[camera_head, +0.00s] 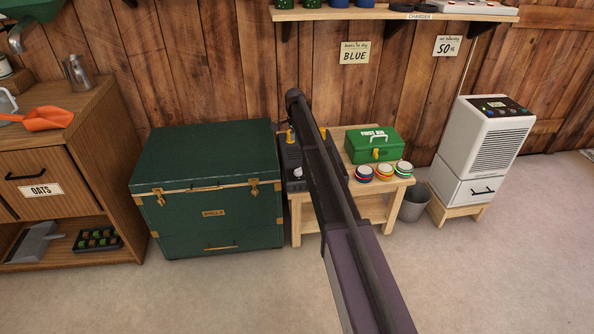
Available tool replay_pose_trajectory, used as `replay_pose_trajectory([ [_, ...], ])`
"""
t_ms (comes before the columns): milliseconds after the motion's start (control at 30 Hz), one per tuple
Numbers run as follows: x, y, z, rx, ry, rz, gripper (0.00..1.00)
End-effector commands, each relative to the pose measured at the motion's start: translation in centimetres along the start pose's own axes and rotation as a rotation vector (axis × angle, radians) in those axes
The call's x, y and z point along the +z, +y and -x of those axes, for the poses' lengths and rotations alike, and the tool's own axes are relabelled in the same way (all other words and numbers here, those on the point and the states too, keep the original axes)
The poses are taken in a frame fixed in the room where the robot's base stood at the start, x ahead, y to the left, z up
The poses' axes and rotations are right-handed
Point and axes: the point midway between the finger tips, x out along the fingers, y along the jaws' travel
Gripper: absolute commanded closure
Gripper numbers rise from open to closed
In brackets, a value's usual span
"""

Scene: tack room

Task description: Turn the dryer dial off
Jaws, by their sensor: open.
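A dark unit (291,154), possibly the dryer, sits at the left end of the low wooden table. It has a yellow part on top and a small pale round knob (297,171) at its front, which may be the dial. My arm crosses in front of its right side and hides the rest, so I cannot read the knob's setting. My gripper cannot be made out; only the dark arm links show, rising from the bottom of the picture to a joint above the table.
A green first aid box (373,144) and three round tins (384,172) share the table. A green trunk (208,220) stands close on the left. A white appliance (487,140) with top controls and a grey bin (414,203) stand right. The front floor is clear.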

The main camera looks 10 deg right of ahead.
Motion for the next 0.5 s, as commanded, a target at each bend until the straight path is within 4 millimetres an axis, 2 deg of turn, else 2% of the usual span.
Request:
replay_pose_trajectory([
  [267,0.2,-0.1,-1.1,0.000,0.000,0.003,0.13],
  [500,0.3,-0.1,-2.8,0.000,0.000,0.004,0.13],
])
